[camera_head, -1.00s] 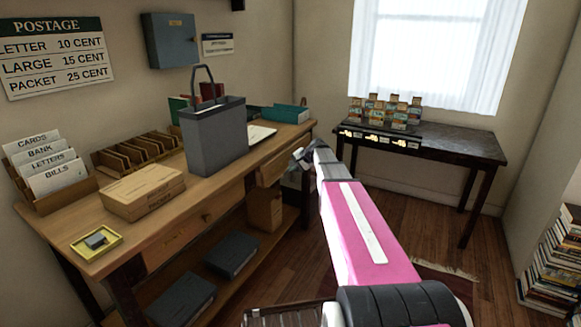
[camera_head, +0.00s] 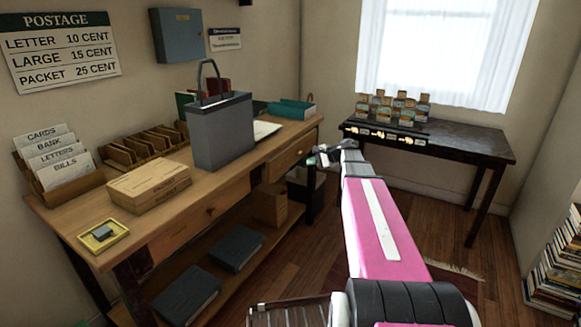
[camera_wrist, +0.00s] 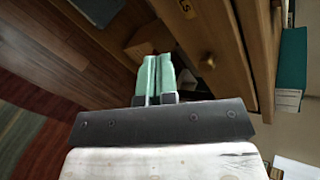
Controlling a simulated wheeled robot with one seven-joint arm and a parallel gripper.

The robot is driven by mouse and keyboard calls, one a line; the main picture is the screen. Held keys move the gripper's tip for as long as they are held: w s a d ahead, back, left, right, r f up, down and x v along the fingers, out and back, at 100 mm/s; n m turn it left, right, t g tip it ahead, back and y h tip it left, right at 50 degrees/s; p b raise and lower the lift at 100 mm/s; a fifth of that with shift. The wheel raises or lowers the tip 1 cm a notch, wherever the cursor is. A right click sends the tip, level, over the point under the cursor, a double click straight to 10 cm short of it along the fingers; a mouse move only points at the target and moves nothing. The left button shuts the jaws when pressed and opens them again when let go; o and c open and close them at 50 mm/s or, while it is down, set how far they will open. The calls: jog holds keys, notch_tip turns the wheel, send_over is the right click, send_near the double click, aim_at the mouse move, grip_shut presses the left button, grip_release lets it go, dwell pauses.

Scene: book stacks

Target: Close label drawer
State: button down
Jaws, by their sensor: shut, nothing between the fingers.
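The wooden desk (camera_head: 128,236) has a drawer front (camera_head: 291,154) at its right end and another (camera_head: 190,230) nearer its left end. The right drawer front now looks about flush with the desk. In the wrist view a drawer front with a round knob (camera_wrist: 207,63) lies to the right of the fingers. My gripper (camera_head: 320,156) is just right of the desk's right drawer. Its pale green fingers (camera_wrist: 155,75) are together and empty, apart from the knob.
A grey carrier (camera_head: 222,135), a cardboard box (camera_head: 150,188) and a card sorter (camera_head: 62,170) stand on the desk. Dark boxes (camera_head: 188,289) lie on its lower shelf. A dark table (camera_head: 470,148) stands under the window. Wooden floor between is free.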

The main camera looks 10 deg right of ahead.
jog(key=s+f+m+t+y, duration=0.3)
jog(key=s+f+m+y, duration=0.15)
jog(key=m, duration=0.55)
jog(key=m+t, duration=0.1)
jog(key=m, duration=0.2)
send_near(280, 166)
jog(key=x, duration=0.7)
jog(key=shift+w+a+f, duration=0.15)
jog(key=shift+w+a, duration=0.05)
jog(key=shift+x, duration=2.5)
jog(key=shift+w, duration=0.1)
